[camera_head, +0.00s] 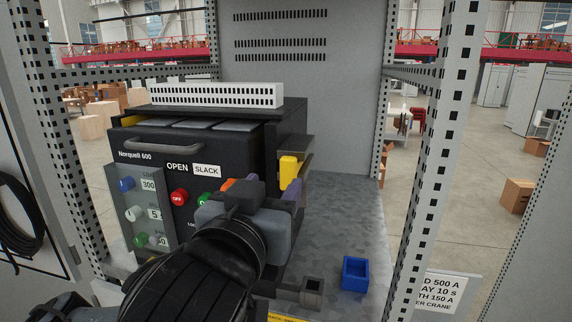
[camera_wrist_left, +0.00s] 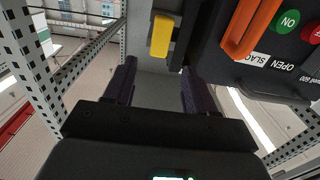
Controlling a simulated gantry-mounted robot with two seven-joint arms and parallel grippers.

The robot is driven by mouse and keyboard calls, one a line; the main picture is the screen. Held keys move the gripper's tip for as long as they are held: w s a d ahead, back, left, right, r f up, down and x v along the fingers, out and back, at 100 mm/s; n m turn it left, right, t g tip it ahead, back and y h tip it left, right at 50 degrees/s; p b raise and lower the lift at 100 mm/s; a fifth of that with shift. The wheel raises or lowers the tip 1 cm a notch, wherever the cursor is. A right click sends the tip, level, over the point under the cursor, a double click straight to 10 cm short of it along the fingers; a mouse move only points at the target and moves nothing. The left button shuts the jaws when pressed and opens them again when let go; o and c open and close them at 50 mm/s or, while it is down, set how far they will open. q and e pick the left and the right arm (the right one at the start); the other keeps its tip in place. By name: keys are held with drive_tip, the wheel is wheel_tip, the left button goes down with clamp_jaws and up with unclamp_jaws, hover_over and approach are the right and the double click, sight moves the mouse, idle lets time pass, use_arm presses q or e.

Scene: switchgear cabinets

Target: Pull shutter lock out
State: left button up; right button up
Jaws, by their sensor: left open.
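A yellow block (camera_head: 289,171), which looks like the shutter lock, sits at the right side of the black breaker unit (camera_head: 270,155). It also shows in the left wrist view (camera_wrist_left: 161,36), top middle, beyond my fingertips. My left gripper (camera_head: 268,187) is in front of the unit's lower right, its purple fingers pointing inward. In the left wrist view the fingers (camera_wrist_left: 158,80) are spread with nothing between them, and the yellow block lies ahead of the gap, apart from them. My left wrist hides part of the unit's front. My right gripper is not in view.
An orange handle (camera_wrist_left: 250,27) is close to my left gripper, on the unit's front by the red and green buttons. A small blue open box (camera_head: 355,273) stands on the cabinet floor to the right. Perforated posts (camera_head: 436,140) frame the cabinet. The floor right of the unit is mostly clear.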

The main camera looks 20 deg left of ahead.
sight(287, 168)
use_arm(q)
drive_tip(key=w+p, duration=0.1)
drive_tip(key=w, duration=0.1)
drive_tip(key=w+p, duration=0.1)
drive_tip(key=w, duration=0.1)
drive_tip(key=w+p, duration=0.1)
drive_tip(key=w, duration=0.1)
drive_tip(key=shift+w+a+r, duration=0.15)
drive_tip(key=shift+w+a, duration=0.05)
drive_tip(key=shift+a, duration=0.15)
drive_tip(key=shift+w+a+p, duration=0.1)
drive_tip(key=shift+w+p, duration=0.45)
drive_tip(key=shift+w, duration=0.2)
clamp_jaws()
